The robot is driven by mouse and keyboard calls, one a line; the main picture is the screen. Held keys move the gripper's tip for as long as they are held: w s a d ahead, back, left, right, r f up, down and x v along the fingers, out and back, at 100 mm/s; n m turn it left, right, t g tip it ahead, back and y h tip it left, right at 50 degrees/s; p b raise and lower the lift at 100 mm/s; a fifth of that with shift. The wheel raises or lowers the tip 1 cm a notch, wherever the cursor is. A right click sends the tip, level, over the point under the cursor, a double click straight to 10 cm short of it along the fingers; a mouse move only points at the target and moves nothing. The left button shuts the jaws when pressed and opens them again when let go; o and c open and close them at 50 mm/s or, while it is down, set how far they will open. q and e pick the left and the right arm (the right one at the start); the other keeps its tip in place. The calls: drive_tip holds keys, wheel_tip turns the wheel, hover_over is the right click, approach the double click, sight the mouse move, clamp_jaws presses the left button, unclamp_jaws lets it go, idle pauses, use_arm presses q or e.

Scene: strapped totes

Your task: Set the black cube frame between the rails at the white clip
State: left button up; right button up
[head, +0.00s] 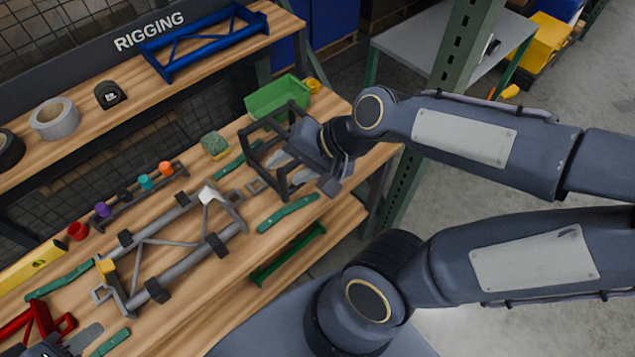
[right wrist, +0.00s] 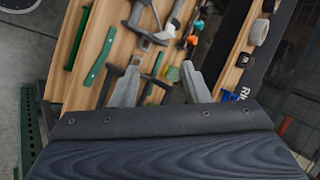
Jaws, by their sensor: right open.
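The black cube frame (head: 247,133) stands on the wooden bench, right of the rails. My right gripper (head: 290,167) is at the frame's right side, its grey fingers apart and reaching among the bars. In the right wrist view the frame's dark bars (right wrist: 157,81) show between the open fingers (right wrist: 160,87); I cannot tell whether they touch. The two grey rails (head: 185,267) lie lengthwise on the bench with black collars. The white clip (head: 207,194) sits at their right end, and a yellow clip (head: 106,266) at their left. My left gripper (head: 75,341) is partly cut off at lower left.
A green bin (head: 277,97) stands behind the cube frame, with a green sponge (head: 215,145) to its left. Green straps (head: 288,213) lie near the front edge. A rack of coloured pegs (head: 145,182) is behind the rails. A green post (head: 455,60) rises right of the bench.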

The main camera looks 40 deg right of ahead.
drive_tip(key=s+n+h, duration=0.1)
drive_tip(key=s+n, duration=0.5)
drive_tip(key=n, duration=0.2)
drive_tip(key=shift+s+d+r+g+h, duration=0.25)
drive_tip(key=shift+d+g+h, duration=0.05)
drive_tip(key=shift+d+h, duration=0.1)
wheel_tip(320, 180, down, 4)
drive_tip(key=b, duration=0.4)
drive_tip(key=shift+f, duration=0.25)
